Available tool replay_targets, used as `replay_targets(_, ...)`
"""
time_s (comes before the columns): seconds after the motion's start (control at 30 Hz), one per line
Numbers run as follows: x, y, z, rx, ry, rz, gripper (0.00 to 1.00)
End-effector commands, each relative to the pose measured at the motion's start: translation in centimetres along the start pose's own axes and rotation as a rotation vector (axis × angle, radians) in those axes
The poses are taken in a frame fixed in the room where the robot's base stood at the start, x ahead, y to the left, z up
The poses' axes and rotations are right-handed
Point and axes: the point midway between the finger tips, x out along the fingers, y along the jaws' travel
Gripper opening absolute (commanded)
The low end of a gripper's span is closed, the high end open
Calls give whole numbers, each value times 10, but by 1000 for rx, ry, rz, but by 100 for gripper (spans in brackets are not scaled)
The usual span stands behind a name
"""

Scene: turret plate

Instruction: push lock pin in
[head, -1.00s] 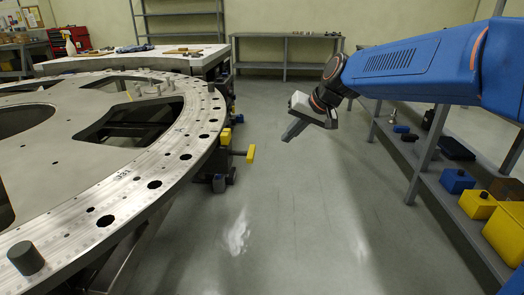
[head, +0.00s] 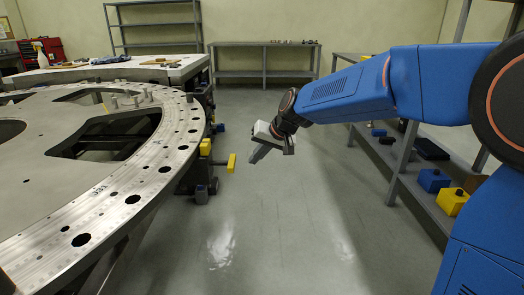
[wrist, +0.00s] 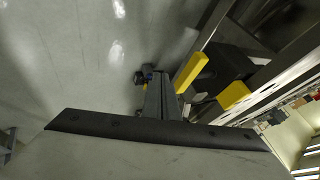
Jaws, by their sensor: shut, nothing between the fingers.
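The large round metal turret plate (head: 45,150) fills the left of the head view, with holes along its rim. At its right edge a yellow paddle-shaped part (head: 231,163) sticks out, with a yellow block (head: 205,146) beside it. Both also show in the wrist view, the paddle (wrist: 190,72) and the block (wrist: 234,95). I cannot tell which part is the lock pin. My gripper (head: 254,157) is shut and empty, pointing down and left, to the right of the paddle in the head view. Its fingers (wrist: 160,80) show left of the paddle in the wrist view, apparently apart from it.
Dark and blue fittings (head: 207,188) sit under the plate's edge. A shelf with blue boxes (head: 434,180) and a yellow box (head: 453,201) stands at the right. A bench (head: 265,60) stands at the back. The floor between is clear.

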Motion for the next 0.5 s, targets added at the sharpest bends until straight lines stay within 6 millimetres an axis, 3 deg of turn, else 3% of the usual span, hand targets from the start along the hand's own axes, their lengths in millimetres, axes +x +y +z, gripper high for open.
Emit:
replay_targets(0.07, 14, 0, 1, 0, -3, 0, 0)
replay_targets(0.3, 26, -27, 1, -2, -2, 0, 0)
replay_targets(0.5, 30, -35, 0, 0, 0, 0, 0)
